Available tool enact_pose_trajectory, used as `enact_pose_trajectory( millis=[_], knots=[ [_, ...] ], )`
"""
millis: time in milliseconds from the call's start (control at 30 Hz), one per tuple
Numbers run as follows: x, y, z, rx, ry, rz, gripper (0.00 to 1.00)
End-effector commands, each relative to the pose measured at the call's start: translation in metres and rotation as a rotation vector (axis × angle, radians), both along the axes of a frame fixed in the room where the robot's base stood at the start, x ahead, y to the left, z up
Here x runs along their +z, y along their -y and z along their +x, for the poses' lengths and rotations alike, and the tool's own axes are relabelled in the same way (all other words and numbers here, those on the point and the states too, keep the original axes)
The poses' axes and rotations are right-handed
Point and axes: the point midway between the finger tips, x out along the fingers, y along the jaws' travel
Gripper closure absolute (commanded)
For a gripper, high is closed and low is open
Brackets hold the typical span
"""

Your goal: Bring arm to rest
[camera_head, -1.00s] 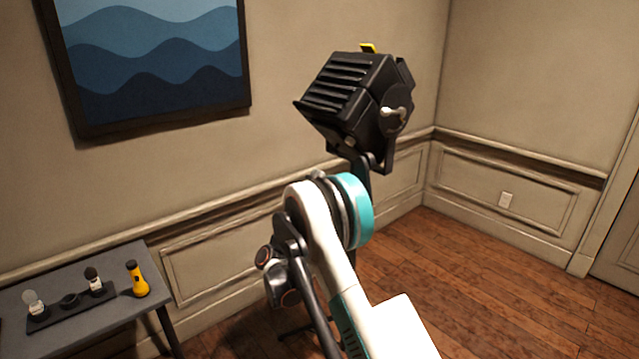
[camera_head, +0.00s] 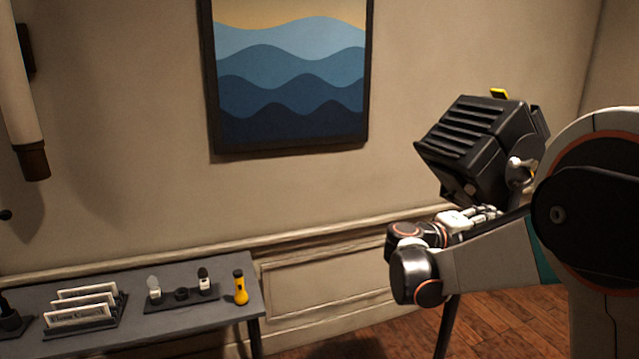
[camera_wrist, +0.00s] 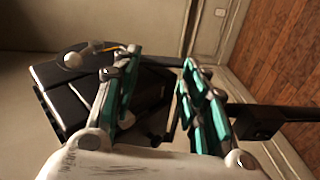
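My arm (camera_head: 495,265) is folded at the right of the head view, with a large round joint at the right edge. My gripper (camera_head: 485,212) shows there in front of the black stage lamp (camera_head: 470,140), partly hidden by my arm. In the wrist view my gripper (camera_wrist: 160,62) has its two teal-and-grey fingers apart, with nothing seen held between them. The lamp (camera_wrist: 65,98) lies behind the left finger in that view. I cannot tell whether the fingers touch it.
A grey desk (camera_head: 150,340) at lower left bears a yellow flashlight (camera_head: 240,290), a small dark tray (camera_head: 182,304) with small items, and a card rack (camera_head: 90,310). A framed wave picture (camera_head: 290,75) hangs on the wall. Wooden floor (camera_head: 510,325) shows at lower right.

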Motion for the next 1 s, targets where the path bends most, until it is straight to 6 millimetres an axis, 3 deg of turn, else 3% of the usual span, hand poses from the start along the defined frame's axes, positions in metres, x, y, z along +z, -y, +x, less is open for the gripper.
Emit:
enact_pose_trajectory(
  millis=[233,467,667,1000],
  knots=[
    [-0.009,-0.007,-0.061,0.048,-0.026,0.293,0.6],
    [-0.027,-0.031,-0.121,0.094,-0.03,0.565,0.6],
    [-0.046,-0.064,-0.176,0.136,-0.019,0.8,0.6],
    [-0.08,-0.135,-0.263,0.204,0.037,1.196,0.6]
  ],
)
